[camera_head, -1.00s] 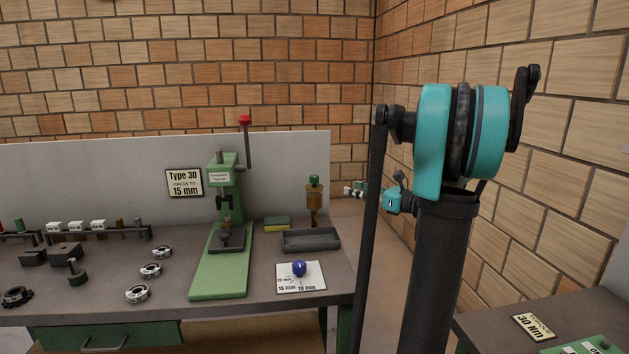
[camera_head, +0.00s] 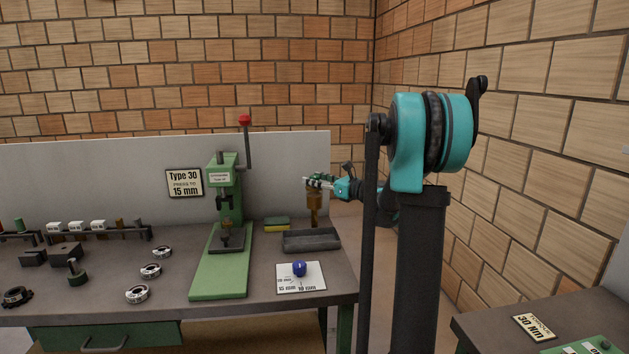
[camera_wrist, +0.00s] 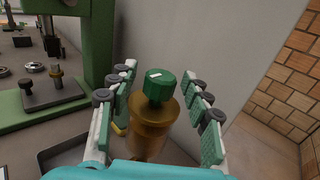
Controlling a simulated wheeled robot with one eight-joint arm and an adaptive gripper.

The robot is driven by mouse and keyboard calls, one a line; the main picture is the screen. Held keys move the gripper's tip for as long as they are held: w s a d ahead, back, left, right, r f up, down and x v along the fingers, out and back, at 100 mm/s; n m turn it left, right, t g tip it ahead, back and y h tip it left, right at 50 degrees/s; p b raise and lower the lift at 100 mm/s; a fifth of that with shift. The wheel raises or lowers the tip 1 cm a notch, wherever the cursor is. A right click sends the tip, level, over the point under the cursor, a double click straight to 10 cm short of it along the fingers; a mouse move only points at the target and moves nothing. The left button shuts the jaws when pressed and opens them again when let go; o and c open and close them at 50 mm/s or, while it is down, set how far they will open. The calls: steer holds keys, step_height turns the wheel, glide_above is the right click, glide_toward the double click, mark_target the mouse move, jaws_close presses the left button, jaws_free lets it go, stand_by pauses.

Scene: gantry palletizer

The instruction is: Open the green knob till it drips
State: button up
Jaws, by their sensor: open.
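The green knob (camera_wrist: 160,87) tops an amber oiler (camera_wrist: 153,122) in the wrist view. It has a small white mark on its top. My gripper (camera_wrist: 160,98) is open, with one finger on each side of the knob and a visible gap to both. In the head view my gripper (camera_head: 318,182) is at the top of the amber oiler (camera_head: 314,205) and mostly hides the knob. No drip shows, and the oiler's lower end is hidden in the wrist view.
A dark grey tray (camera_head: 311,240) lies below the oiler. A green press (camera_head: 226,205) with a red-tipped lever stands to the left. A white panel (camera_head: 110,180) stands behind the bench. A blue ball (camera_head: 299,268) sits on a card in front.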

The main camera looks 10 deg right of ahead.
steer(key=shift+w+a, duration=0.2)
jaws_close()
stand_by(0.3)
